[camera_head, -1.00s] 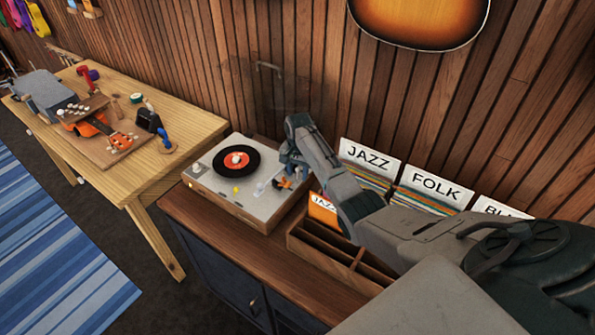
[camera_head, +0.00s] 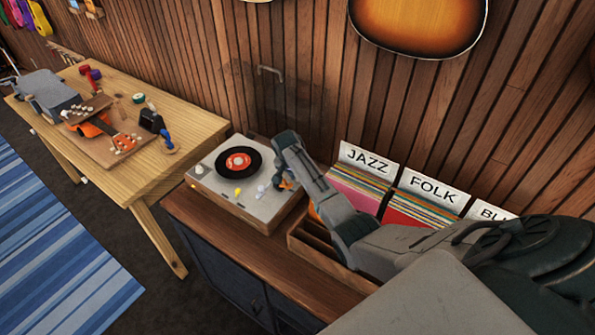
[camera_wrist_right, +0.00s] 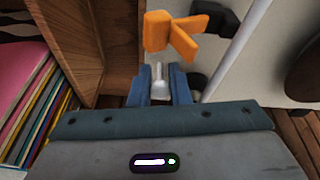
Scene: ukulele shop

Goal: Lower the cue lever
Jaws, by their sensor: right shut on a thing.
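The record player (camera_head: 245,185) stands on the cabinet, with a black record and red label (camera_head: 238,163) on it. My right gripper (camera_head: 285,181) is over the right end of its deck, largely hiding that part. In the right wrist view, my right gripper (camera_wrist_right: 160,87) has its blue fingers closed around a small pale lever (camera_wrist_right: 159,75), which looks like the cue lever. An orange part (camera_wrist_right: 172,35) sits just beyond the fingertips, apart from them. How far down the lever stands is hard to tell. My left gripper is not in view.
A wooden crate (camera_head: 299,240) stands right of the player, below my right arm. Records with JAZZ (camera_head: 368,159) and FOLK (camera_head: 434,187) cards stand behind. A clear raised lid (camera_head: 268,95) is behind the deck. A workbench (camera_head: 185,128) is at left.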

